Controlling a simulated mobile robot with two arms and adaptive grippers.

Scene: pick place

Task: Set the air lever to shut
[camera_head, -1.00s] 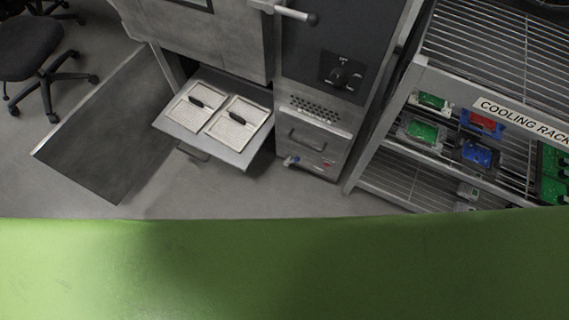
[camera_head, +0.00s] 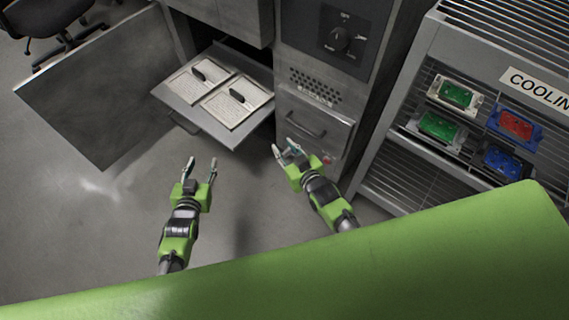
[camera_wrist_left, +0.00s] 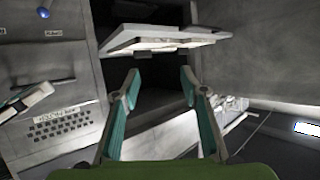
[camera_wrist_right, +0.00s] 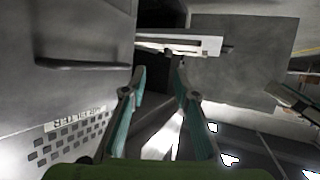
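A blue ball knob (camera_wrist_left: 44,13), which looks like the air lever's end, shows at the top left of the left wrist view, with small labels beside it. I cannot read its setting. In the head view the lever's place low on the cabinet front is hidden behind my right gripper. My right gripper (camera_head: 285,149) is open and empty, in front of the lower cabinet near its drawer handle. My left gripper (camera_head: 202,163) is open and empty, above the floor in front of the pulled-out tray. Both wrist views show nothing between the fingers.
The pulled-out tray (camera_head: 184,108) holds two panels with black handles. The cabinet has a black dial (camera_head: 340,39), vents (camera_head: 315,92) and a red spot (camera_head: 327,160). A cooling rack (camera_head: 425,60) with coloured fixtures stands right.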

